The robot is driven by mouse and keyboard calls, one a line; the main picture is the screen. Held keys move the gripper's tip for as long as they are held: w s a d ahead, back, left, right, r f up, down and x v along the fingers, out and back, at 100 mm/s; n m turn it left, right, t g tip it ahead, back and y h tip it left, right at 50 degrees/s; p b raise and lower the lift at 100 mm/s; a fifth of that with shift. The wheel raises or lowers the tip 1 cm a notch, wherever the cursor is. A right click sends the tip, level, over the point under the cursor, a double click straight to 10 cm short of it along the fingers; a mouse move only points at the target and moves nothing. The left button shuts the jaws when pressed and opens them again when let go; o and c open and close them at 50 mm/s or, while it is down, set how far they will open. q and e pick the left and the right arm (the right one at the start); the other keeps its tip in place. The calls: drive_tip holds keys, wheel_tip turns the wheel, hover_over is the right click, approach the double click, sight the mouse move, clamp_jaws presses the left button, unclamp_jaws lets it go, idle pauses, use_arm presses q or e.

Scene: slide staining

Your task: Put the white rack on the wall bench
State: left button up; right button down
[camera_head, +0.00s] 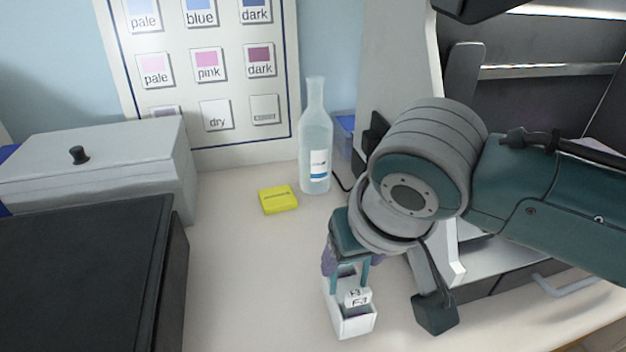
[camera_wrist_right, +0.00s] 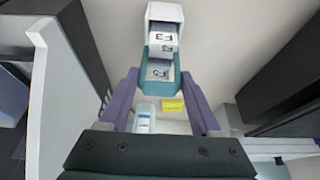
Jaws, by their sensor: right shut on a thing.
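The white rack (camera_head: 350,318) is at the lower middle of the head view, upright, with a teal handle and labelled slides inside. It also shows at the top of the right wrist view (camera_wrist_right: 165,12). My right gripper (camera_head: 345,262) is shut on the rack's teal handle, its purple fingers on either side in the wrist view (camera_wrist_right: 158,85). The rack is over the pale wall bench (camera_head: 245,270); I cannot tell whether its base touches the surface. My left gripper is not in view.
A yellow block (camera_head: 278,199) and a clear bottle (camera_head: 315,140) stand behind the rack. A grey lidded box (camera_head: 100,165) and a dark box (camera_head: 85,275) are at left. A large grey machine (camera_head: 490,110) is at right. Bench left of the rack is clear.

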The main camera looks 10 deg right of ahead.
drive_tip(key=shift+c, duration=0.4)
unclamp_jaws()
drive_tip(key=shift+s+r, duration=0.1)
drive_tip(key=shift+r, duration=0.35)
drive_tip(key=p+v, duration=0.3)
drive_tip(key=v, duration=0.8)
drive_tip(key=s+d+f, duration=0.2)
drive_tip(key=s+d, duration=0.1)
drive_tip(key=s, duration=0.5)
drive_tip(key=s+d+f+n+g, duration=0.1)
drive_tip(key=s+d+f, duration=0.1)
drive_tip(key=s, duration=0.6)
drive_tip(key=shift+d+f+n, duration=0.2)
drive_tip(key=shift+d+n, duration=0.1)
drive_tip(key=shift+d, duration=0.6)
